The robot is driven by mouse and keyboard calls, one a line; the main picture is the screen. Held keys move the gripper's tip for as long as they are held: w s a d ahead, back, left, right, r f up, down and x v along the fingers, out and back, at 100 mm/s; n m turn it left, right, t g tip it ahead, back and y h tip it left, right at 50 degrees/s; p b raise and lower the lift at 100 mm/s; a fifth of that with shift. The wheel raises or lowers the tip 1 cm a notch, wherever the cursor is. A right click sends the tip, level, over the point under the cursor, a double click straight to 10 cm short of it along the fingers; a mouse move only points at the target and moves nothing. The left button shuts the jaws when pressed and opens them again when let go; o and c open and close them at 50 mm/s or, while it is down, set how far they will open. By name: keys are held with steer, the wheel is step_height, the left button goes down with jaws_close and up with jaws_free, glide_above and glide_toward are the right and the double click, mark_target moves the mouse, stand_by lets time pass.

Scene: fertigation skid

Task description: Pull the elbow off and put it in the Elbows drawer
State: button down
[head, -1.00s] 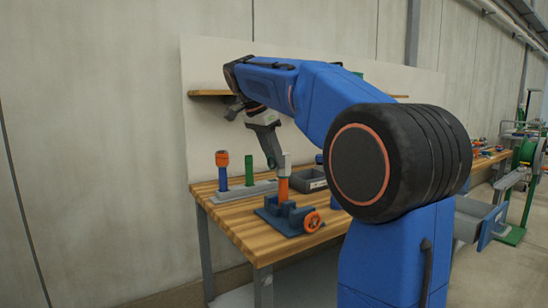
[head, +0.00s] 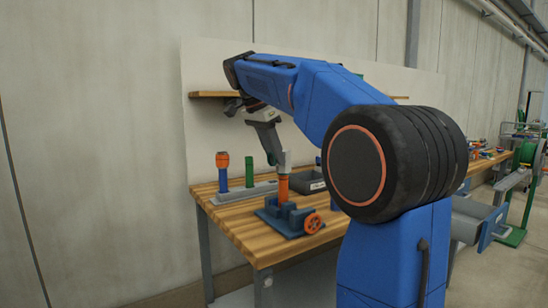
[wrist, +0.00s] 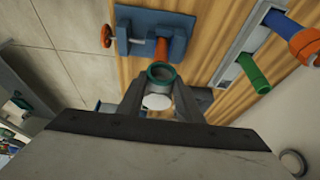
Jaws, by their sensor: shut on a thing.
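The pale grey elbow (head: 286,160) sits at the top of an upright orange pipe (head: 283,187), which stands in a blue vise (head: 288,217) on the bench. My gripper (head: 274,157) reaches down from above and is shut on the elbow. In the wrist view, the elbow's green-rimmed mouth (wrist: 161,73) shows between my fingers (wrist: 158,94), with the orange pipe (wrist: 161,49) close beyond it. I cannot tell whether elbow and pipe still touch. An open grey drawer (head: 480,212) shows at the right, partly behind my arm; no label on it is readable.
The wooden bench (head: 236,226) carries a grey rack (head: 240,192) with an orange-capped blue piece (head: 222,170) and a green pipe (head: 250,173). The vise has an orange handwheel (head: 312,223). A shelf (head: 212,94) is on the backboard.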

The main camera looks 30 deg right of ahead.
steer(key=shift+r, duration=2.4)
